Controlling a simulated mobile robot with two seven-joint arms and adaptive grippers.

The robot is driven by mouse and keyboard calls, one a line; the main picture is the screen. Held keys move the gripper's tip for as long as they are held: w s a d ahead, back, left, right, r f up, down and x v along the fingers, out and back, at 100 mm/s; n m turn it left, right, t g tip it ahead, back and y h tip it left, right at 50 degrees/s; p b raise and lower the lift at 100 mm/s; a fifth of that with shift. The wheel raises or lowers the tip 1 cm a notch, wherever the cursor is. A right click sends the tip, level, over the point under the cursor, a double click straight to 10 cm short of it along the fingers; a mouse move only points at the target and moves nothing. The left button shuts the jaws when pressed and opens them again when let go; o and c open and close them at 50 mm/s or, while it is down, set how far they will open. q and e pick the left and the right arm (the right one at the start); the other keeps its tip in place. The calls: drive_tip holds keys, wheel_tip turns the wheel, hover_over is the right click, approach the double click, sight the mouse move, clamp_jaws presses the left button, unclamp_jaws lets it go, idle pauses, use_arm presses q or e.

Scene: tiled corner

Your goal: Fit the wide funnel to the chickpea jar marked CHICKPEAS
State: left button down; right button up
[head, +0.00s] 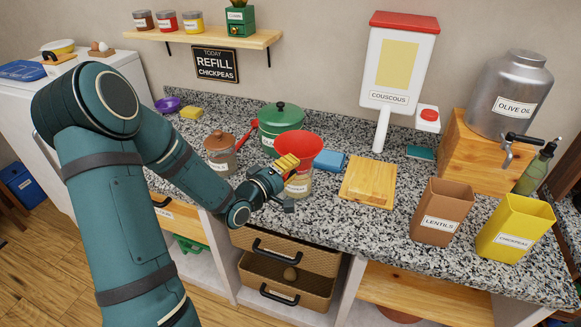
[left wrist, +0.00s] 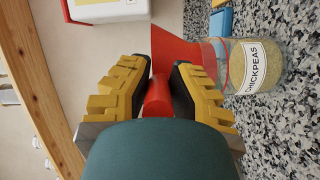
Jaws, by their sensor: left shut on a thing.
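The red wide funnel (head: 298,142) is over the glass chickpea jar (head: 298,186), its broad mouth up. The left wrist view shows the funnel (left wrist: 176,48) and the jar (left wrist: 232,75) with its CHICKPEAS label and pale contents. The funnel's narrow end meets the jar's mouth, and red shows through the glass there; I cannot tell how firmly it is seated. My left gripper (head: 284,165), with yellow fingers, is shut on the funnel's red handle; it also shows in the left wrist view (left wrist: 159,88). In the head view it partly hides the jar. My right gripper is not in view.
A green pot (head: 282,122) and a wooden-lidded jar (head: 220,155) stand behind and left. LENTILS (head: 437,222) and yellow CHICKPEAS (head: 512,238) containers stand farther right. An open drawer (head: 285,258) is below the counter.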

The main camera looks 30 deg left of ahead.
use_arm(q)
drive_tip(key=shift+f+b, duration=0.65)
drive_tip(key=shift+f, duration=0.25)
drive_tip(key=c, duration=1)
unclamp_jaws()
drive_tip(key=shift+o, duration=0.2)
drive_tip(key=s+a, duration=0.1)
drive_tip(key=s, duration=0.6)
drive_tip(key=shift+s+r, duration=0.2)
drive_tip(key=shift+s, duration=0.05)
